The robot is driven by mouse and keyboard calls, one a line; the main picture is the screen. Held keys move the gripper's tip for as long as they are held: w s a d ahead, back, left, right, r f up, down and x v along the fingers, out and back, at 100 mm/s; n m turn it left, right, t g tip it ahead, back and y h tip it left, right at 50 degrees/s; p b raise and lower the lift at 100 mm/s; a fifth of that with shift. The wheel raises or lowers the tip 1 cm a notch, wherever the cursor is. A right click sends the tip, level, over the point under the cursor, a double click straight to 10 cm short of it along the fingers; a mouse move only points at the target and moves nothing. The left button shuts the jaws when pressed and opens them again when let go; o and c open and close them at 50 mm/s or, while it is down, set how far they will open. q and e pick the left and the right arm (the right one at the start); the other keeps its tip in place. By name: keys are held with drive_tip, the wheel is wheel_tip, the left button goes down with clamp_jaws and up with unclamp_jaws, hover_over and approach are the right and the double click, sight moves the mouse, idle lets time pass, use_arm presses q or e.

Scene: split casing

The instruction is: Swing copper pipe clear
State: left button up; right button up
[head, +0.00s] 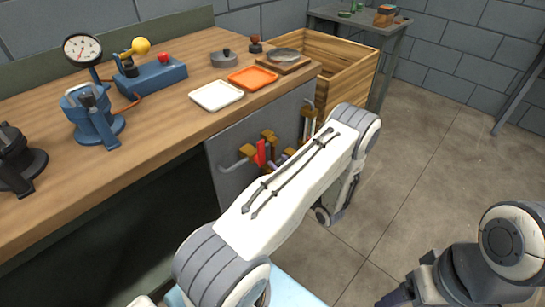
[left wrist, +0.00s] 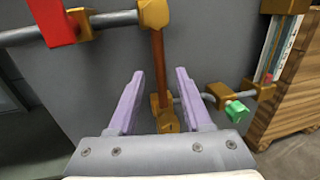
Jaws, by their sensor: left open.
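The copper pipe (left wrist: 158,65) runs nearly upright in the left wrist view, between a brass fitting (left wrist: 154,13) above and a brass fitting (left wrist: 165,118) below. My left gripper (left wrist: 160,74) is open, with its two lilac fingers on either side of the pipe in the picture. A gap shows on each side; I cannot tell whether the pipe lies between the fingers in depth. My right gripper is out of view.
Grey pipes and brass fittings line the grey panel (head: 225,170), with a red part (left wrist: 52,22) and a green knob (left wrist: 236,110). A wooden crate (head: 340,60) stands right of the panel. Open floor (head: 430,130) lies to the right.

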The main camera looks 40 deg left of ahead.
sight(274, 157)
use_arm(q)
drive_tip(key=shift+x, duration=2.25)
clamp_jaws()
